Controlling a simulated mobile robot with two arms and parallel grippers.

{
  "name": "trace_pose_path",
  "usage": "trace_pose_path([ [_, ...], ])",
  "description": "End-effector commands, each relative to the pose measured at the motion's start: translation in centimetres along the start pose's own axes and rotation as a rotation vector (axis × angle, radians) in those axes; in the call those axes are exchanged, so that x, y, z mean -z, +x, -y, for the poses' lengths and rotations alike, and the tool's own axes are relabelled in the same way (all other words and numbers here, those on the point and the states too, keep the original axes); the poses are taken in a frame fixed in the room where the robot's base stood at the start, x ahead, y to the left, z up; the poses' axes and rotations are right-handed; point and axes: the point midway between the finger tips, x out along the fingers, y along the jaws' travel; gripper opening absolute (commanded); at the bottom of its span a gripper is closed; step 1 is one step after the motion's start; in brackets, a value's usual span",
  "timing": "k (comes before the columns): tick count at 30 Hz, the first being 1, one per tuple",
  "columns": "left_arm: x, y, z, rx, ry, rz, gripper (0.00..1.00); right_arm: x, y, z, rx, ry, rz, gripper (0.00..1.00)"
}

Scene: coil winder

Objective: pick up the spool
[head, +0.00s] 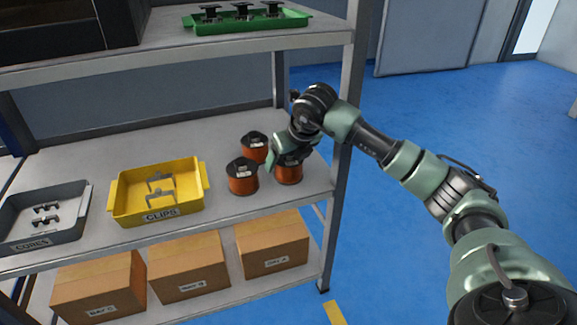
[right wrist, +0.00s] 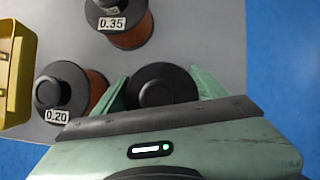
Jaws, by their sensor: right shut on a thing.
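Several copper-coloured spools with black tops stand on the middle shelf. My right gripper (head: 284,158) is shut on the rightmost spool (head: 289,173), near the shelf's right end. In the right wrist view this spool (right wrist: 161,88) sits between the green fingers, and its label is hidden. The spool labelled 0.20 (right wrist: 68,90) stands just left of the fingers; it also shows in the head view (head: 242,177). The spool labelled 0.35 (right wrist: 118,20) stands behind; it also shows in the head view (head: 254,147). I cannot tell whether the held spool touches the shelf. My left gripper is not in view.
A yellow CLIPS bin (head: 196,205) and a grey CORES bin (head: 72,232) stand left on the middle shelf (head: 215,208). A shelf post (head: 343,150) rises close to my right arm. Cardboard boxes (head: 187,266) fill the lower shelf. A green tray (head: 300,20) is above.

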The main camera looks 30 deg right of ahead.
Motion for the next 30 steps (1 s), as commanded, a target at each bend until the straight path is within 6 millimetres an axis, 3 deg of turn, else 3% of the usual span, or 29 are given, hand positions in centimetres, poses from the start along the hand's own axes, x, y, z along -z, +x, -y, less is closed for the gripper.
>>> trace_pose_path([
  [10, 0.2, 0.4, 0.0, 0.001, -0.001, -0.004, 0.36, -0.5, -0.7, 0.0, 0.000, 0.001, 0.005, 0.00],
  [14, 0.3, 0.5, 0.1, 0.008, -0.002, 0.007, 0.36, -1.1, -1.7, 0.0, 0.000, 0.001, 0.006, 0.00],
  [19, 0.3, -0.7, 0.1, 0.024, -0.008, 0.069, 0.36, -2.2, -3.6, 0.0, -0.001, 0.001, 0.006, 0.00],
  [30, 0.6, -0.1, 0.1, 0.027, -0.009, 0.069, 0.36, 4.7, -6.9, 0.3, 0.006, -0.004, 0.000, 0.00],
])
